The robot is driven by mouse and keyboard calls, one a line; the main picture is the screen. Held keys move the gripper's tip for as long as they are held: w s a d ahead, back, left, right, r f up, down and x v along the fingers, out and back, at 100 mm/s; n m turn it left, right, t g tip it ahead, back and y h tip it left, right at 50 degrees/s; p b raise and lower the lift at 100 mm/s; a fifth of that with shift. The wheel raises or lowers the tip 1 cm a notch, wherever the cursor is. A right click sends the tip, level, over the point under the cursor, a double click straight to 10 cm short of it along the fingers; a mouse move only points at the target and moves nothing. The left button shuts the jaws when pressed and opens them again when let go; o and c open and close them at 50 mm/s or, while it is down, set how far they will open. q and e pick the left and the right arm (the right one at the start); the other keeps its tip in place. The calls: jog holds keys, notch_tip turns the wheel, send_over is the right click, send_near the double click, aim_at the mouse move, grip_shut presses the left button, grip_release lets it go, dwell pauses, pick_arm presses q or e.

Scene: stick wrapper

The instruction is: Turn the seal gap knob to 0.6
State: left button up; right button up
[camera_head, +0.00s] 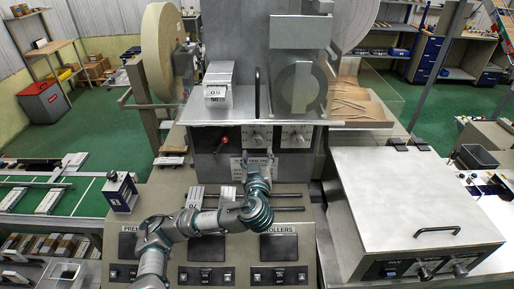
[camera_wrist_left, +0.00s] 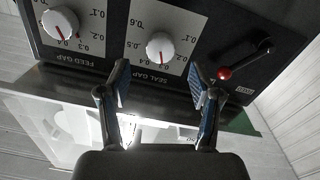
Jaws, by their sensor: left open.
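The seal gap knob (camera_wrist_left: 160,46) is white and round, on a pale scale plate in the left wrist view, where the panel appears turned over. In the head view the knob (camera_head: 257,139) is on the grey machine front. My left gripper (camera_wrist_left: 159,76) is open and empty, its two blue-padded fingers on either side of the line to the knob, apart from it. In the head view the left gripper (camera_head: 257,164) is just below the knob. My right gripper is not in view.
The feed gap knob (camera_wrist_left: 60,25) is beside the seal gap knob. A red-balled lever (camera_wrist_left: 225,73) is on the other side, close to one finger. Horizontal rods (camera_head: 285,196) run below the panel in the head view. A large grey box (camera_head: 400,200) stands at right.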

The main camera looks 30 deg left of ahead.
aim_at(257, 143)
pick_arm(q)
jog(key=x, duration=0.4)
jog(key=shift+w+r, duration=0.1)
jog(key=shift+w, duration=0.1)
jog(key=shift+w+a, duration=0.4)
jog(key=shift+a, duration=0.05)
jog(key=shift+w+a+f, duration=0.1)
jog(key=shift+a+f, duration=0.1)
jog(key=shift+a, duration=0.1)
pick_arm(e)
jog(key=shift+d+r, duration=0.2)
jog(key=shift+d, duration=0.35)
pick_arm(q)
jog(key=shift+d, duration=0.15)
jog(key=c, duration=0.7)
jog(key=shift+d+r, duration=0.1)
jog(key=shift+d, duration=0.05)
jog(key=c, duration=0.3)
jog(key=shift+c, duration=0.7)
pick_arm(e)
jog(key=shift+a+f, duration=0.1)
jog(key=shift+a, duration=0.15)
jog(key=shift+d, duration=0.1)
